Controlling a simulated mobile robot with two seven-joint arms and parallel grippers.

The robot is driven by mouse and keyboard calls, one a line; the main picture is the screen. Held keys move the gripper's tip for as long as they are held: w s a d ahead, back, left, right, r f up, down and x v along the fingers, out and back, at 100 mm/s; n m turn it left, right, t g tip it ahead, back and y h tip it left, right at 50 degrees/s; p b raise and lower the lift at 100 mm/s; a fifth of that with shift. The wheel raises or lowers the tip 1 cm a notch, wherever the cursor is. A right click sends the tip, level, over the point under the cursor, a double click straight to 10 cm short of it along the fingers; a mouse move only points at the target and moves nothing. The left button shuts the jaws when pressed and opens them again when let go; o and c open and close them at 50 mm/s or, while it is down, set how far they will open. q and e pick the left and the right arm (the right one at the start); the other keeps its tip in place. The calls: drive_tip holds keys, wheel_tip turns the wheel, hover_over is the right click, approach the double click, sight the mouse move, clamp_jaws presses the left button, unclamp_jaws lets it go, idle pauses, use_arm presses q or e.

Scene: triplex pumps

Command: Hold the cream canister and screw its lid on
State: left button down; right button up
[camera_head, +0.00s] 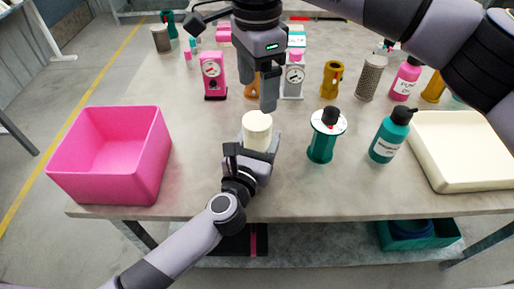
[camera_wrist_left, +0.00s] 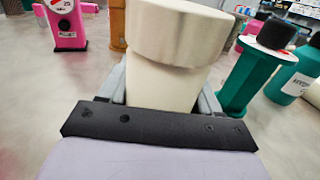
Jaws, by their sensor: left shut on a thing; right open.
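The cream canister (camera_head: 257,137) stands upright near the middle front of the table. Its wider cream lid (camera_head: 257,121) sits on top of the body; in the left wrist view the lid (camera_wrist_left: 178,32) looks level, with an edge line between it and the body (camera_wrist_left: 160,85). I cannot tell how tight it is. My left gripper (camera_head: 258,146) is shut on the canister body, with a finger on each side. My right gripper (camera_head: 260,98) is open and empty, pointing down just above and behind the lid, apart from it.
A pink bin (camera_head: 110,155) stands at the left and a cream tray (camera_head: 465,150) at the right. A teal spool-like holder (camera_head: 321,145) and a teal bottle (camera_head: 389,138) stand right of the canister. Pink (camera_head: 213,76) and grey (camera_head: 292,80) gauge units stand behind.

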sight(257, 120)
drive_tip(key=n, duration=1.3)
drive_tip(key=shift+f, duration=4)
